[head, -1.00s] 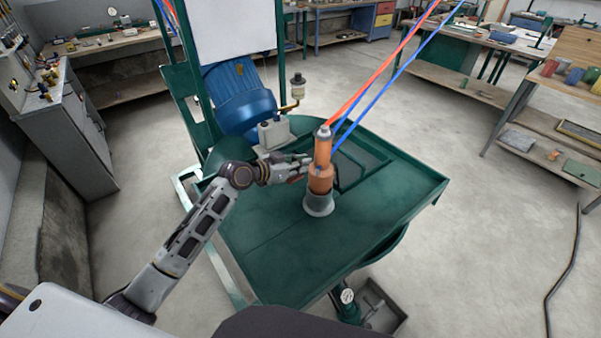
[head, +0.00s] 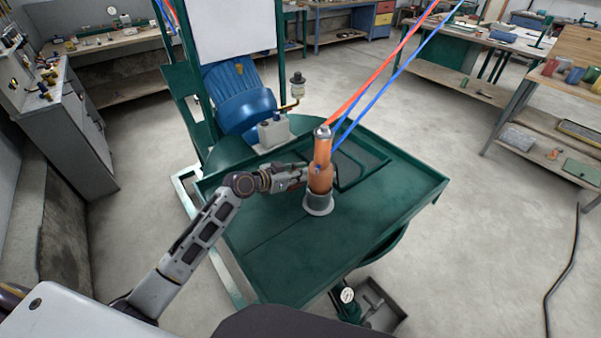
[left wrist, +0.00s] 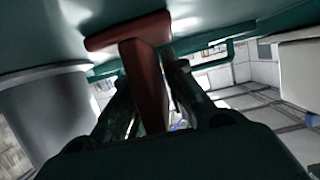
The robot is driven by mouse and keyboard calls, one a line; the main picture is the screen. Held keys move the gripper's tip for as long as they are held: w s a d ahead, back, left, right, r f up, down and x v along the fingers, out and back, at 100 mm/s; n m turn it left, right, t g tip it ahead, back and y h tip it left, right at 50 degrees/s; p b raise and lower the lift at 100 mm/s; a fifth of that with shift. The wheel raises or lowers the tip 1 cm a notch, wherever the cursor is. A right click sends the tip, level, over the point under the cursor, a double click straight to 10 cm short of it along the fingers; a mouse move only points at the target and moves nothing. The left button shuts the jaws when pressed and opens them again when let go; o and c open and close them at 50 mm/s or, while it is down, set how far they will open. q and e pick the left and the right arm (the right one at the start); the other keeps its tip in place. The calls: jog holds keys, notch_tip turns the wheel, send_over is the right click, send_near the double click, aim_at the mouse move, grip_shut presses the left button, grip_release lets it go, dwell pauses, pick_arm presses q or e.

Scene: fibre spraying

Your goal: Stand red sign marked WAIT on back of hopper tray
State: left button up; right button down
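A red T-shaped piece, which looks like the sign seen edge-on (left wrist: 145,75), is between the fingers of my left gripper (left wrist: 150,85) in the left wrist view. The fingers lie close against both sides. Its wide foot is near the green tray surface; I cannot tell whether it touches. The WAIT lettering is not visible. In the head view my left gripper (head: 294,177) is low over the back of the green hopper tray (head: 285,245), just left of the orange nozzle; the sign cannot be made out there. My right gripper is out of view.
The orange nozzle (head: 320,178) stands upright on a grey collar, close beside my gripper, with red and blue hoses rising from it. A blue motor (head: 238,97) and a grey box (head: 273,131) are behind the tray. The tray's front is clear.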

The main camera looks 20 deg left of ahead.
pick_arm(q)
jog(key=shift+o, duration=1.2)
jog(key=shift+r, duration=0.1)
jog(key=shift+b+v, duration=0.75)
jog(key=shift+v, duration=5.25)
